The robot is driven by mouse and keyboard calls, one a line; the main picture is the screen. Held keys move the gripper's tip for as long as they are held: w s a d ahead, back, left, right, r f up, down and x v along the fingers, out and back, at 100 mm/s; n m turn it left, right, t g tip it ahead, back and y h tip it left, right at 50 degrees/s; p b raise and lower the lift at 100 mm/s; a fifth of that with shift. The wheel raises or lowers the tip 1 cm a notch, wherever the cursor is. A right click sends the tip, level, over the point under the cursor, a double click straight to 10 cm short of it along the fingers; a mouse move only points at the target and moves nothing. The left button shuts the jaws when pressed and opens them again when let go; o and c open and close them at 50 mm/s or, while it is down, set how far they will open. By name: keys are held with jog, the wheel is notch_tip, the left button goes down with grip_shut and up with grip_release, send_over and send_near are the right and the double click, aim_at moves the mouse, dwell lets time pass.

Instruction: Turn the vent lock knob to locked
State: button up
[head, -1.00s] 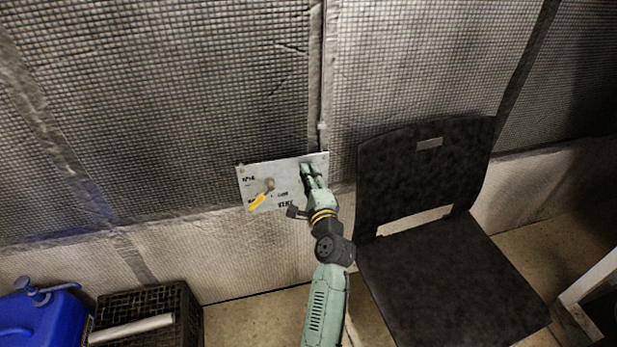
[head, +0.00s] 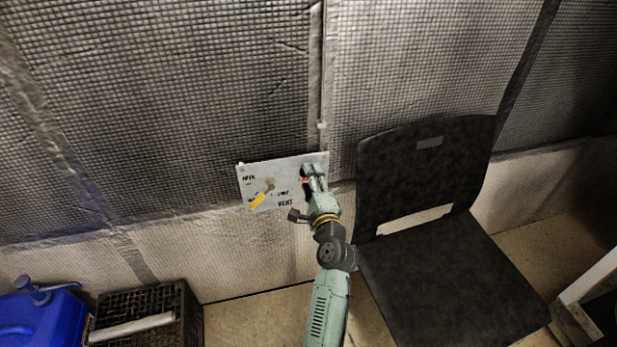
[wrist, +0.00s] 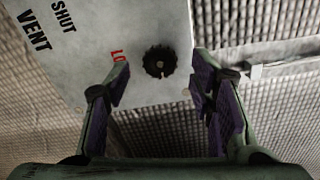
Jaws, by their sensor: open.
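The vent lock knob is a small black scalloped knob (wrist: 160,61) on the grey metal panel (wrist: 110,25) in the wrist view. Red lettering, partly cut off from view, is printed just left of it. My gripper (wrist: 160,85) is open, with one purple-padded finger on each side of the knob in the picture. The fingers show no clear contact with it. In the head view my gripper (head: 312,172) is at the right end of the panel (head: 258,170) and mostly hides the knob there. The panel also bears a yellow-handled lever (head: 262,198) and the words SHUT and VENT.
A black chair (head: 425,165) stands close to the right of my arm. A blue container (head: 45,320) and a black crate (head: 170,305) are at the lower left. A thin vertical pipe (head: 322,80) runs down the quilted wall above the panel.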

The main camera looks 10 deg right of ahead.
jog(key=s, duration=1)
jog(key=shift+s, duration=0.25)
